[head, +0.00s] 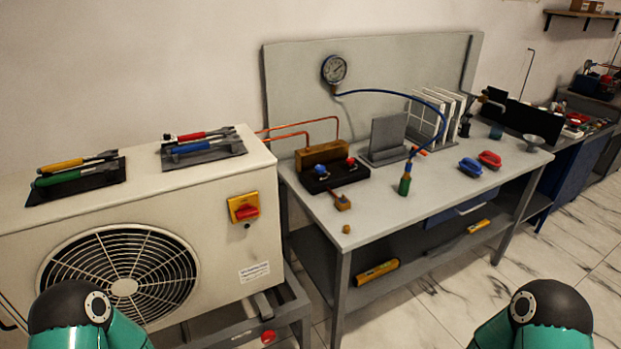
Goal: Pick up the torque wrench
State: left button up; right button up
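I cannot tell for sure which tool is the torque wrench. On top of the white outdoor unit lie long tools with coloured handles and grey metal heads. A yellow-handled tool (62,165) and a green-handled tool (62,176) lie on a dark mat at the left. A red-handled tool (194,135) and a blue-handled tool (192,147) lie on a grey mat further right. Only teal and black parts of my two arms show at the bottom edge. Neither gripper is in view, and nothing is seen touching the tools.
The white unit (215,222) with its fan grille stands at left. Right of it is a grey workbench (400,212) with a gauge (334,69), blue hose (400,92), copper pipes and a green bottle-like item (405,185). Yellow items (376,272) lie on its lower shelf. Marble floor is clear at right.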

aim_at(175, 140)
jog(key=z, duration=0.2)
jog(key=i, duration=0.9)
jog(key=u, duration=0.1)
